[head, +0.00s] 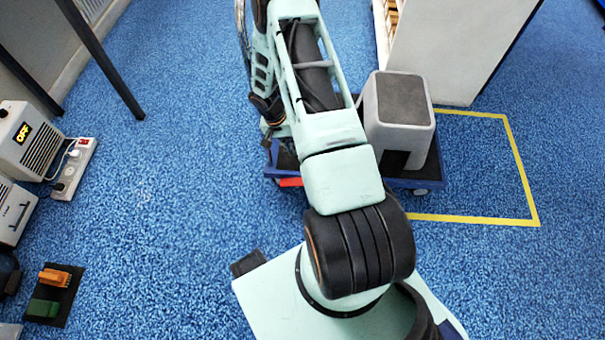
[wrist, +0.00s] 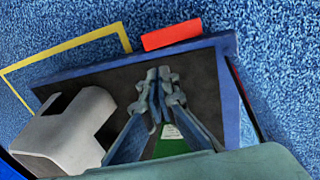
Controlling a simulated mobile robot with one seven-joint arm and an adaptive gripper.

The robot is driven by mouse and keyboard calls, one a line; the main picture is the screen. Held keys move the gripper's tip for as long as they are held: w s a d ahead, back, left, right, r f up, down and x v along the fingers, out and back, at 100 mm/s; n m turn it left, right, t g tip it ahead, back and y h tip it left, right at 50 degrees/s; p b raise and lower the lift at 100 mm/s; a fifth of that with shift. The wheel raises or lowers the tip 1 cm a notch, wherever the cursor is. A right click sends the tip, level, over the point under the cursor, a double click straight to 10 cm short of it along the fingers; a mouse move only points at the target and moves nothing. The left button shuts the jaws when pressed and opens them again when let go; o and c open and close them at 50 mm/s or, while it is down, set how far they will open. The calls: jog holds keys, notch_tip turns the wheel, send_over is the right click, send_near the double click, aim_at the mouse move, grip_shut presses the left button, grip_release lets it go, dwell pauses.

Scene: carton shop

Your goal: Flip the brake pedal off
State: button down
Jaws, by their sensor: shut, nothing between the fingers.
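The red brake pedal (head: 290,182) sticks out from the near left edge of the blue trolley (head: 430,184), partly hidden by my arm in the head view. In the wrist view the red pedal (wrist: 172,34) lies just beyond the blue rim of the trolley (wrist: 75,73). My gripper (wrist: 158,73) is shut and empty, over the dark deck, with its tips pointing toward the rim and the pedal. A gap shows between the tips and the pedal in the picture; height above the deck is hard to tell. The gripper is hidden in the head view.
A grey step stool (head: 405,105) stands on the trolley, left of my gripper in the wrist view (wrist: 70,130). A green labelled patch (wrist: 172,143) shows between my fingers. Yellow tape (head: 515,165) marks floor at right. A power strip (head: 74,168) lies at left. Middle-left floor is clear.

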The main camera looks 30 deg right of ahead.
jog(key=shift+s+d+f, duration=0.1)
jog(key=shift+s+f, duration=0.2)
jog(key=shift+f, duration=0.55)
jog(key=shift+s+d+f, duration=0.1)
jog(key=shift+s+f, duration=0.2)
jog(key=shift+f, duration=0.55)
jog(key=b, duration=0.5)
send_near(297, 182)
jog(key=d+f, duration=0.1)
jog(key=f, duration=0.1)
jog(key=s+d+f, duration=0.1)
jog(key=d+f, duration=0.1)
jog(key=s+d+f, duration=0.1)
jog(key=f, duration=0.1)
jog(key=shift+s+d, duration=0.15)
jog(key=shift+d, duration=0.05)
